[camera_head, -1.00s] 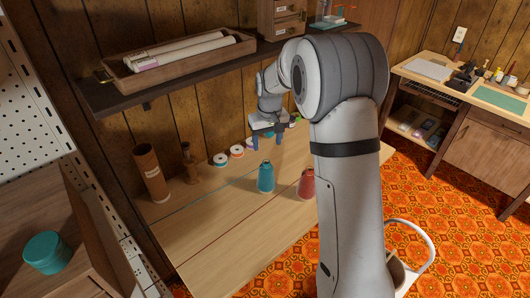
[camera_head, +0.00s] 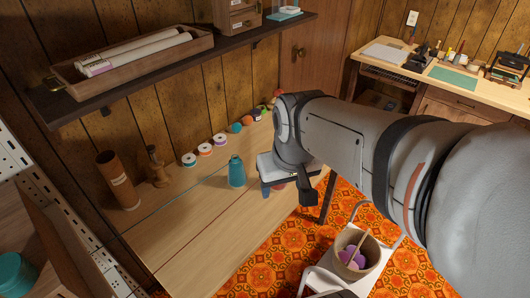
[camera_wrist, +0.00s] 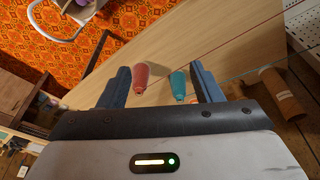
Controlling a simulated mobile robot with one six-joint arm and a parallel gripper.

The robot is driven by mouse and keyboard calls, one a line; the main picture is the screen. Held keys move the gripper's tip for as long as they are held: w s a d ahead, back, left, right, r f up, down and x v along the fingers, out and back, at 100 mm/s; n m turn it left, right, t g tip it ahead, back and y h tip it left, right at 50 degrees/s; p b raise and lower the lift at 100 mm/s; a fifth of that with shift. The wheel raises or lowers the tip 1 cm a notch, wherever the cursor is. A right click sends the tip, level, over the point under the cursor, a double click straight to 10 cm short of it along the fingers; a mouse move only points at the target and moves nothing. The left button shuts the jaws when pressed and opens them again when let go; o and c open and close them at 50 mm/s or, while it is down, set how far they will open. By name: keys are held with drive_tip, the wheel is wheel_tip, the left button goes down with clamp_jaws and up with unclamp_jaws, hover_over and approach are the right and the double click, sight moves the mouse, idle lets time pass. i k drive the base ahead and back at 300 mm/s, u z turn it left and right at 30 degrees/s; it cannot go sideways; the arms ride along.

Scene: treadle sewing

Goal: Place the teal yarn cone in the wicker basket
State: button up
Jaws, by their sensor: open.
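The teal yarn cone (camera_head: 236,172) stands upright on the light wood table, left of my gripper (camera_head: 286,194) in the head view. My gripper is open and empty, with its fingers pointing down near a red cone (camera_head: 279,186) that it mostly hides. In the wrist view the teal cone (camera_wrist: 178,87) and the red cone (camera_wrist: 141,78) both show between the spread fingers of my gripper (camera_wrist: 162,76), the teal one nearer the right finger. The wicker basket (camera_head: 342,268) sits low at the right, holding purple yarn balls and a stick.
Several thread spools (camera_head: 205,150) line the table's back edge. A brown tube (camera_head: 117,180) and a wooden piece (camera_head: 157,166) stand at the left. A dark shelf (camera_head: 100,103) overhangs the back. The table's front left is bare.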

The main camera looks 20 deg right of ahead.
sight(356, 259)
drive_tip(key=u, duration=0.8)
drive_tip(key=k, duration=1.3)
drive_tip(key=z, duration=0.35)
drive_tip(key=i, duration=1)
drive_tip(key=z, duration=0.05)
